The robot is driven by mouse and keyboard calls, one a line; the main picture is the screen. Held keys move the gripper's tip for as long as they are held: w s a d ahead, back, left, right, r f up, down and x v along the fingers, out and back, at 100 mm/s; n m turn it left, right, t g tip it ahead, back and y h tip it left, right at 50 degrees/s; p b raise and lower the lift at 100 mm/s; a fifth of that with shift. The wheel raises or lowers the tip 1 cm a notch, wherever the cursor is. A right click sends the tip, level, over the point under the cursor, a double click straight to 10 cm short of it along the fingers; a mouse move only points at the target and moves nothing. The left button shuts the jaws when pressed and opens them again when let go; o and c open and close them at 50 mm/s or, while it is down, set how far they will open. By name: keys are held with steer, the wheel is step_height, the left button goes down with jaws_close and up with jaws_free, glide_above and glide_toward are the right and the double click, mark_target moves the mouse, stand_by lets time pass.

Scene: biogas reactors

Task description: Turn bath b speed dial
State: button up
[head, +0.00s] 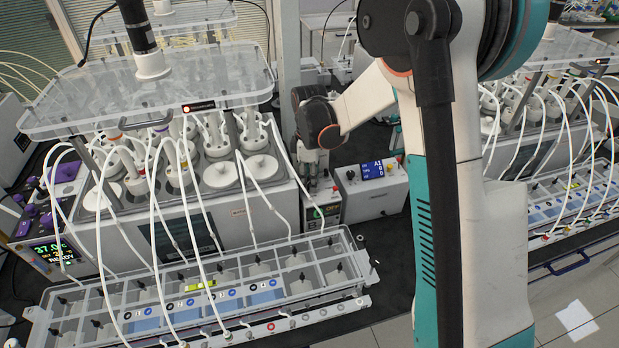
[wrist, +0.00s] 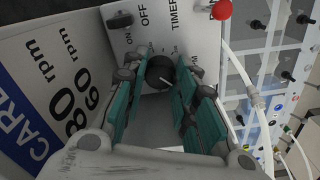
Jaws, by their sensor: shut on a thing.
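The speed dial (wrist: 159,74) is a round black knob with a white pointer line, on a light panel (wrist: 197,20) marked ON, OFF, TIMER and RPM in the wrist view. My gripper (wrist: 164,66) has its teal-padded fingers on either side of the dial and is shut on it. In the head view my gripper (head: 318,166) points down at a small control box (head: 328,218) with a lit display, right of the large white reactor bath. The dial is hidden there.
A black toggle switch (wrist: 119,20) and a red knob (wrist: 220,9) are near the fingers. A white box with a blue display (head: 373,169) stands right of the control box. White tubes (wrist: 243,72) run close by. A clear rack (head: 299,266) lies in front.

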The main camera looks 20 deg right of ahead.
steer(key=m+b, duration=0.1)
steer(key=m, duration=0.2)
steer(key=shift+m+b, duration=0.3)
steer(key=m+b, duration=0.1)
steer(key=m, duration=0.3)
steer(key=shift+m, duration=0.3)
steer(key=m+b, duration=0.1)
steer(key=m, duration=0.3)
steer(key=shift+m+b, duration=0.4)
steer(key=shift+m, duration=1.6)
steer(key=o, duration=1.1)
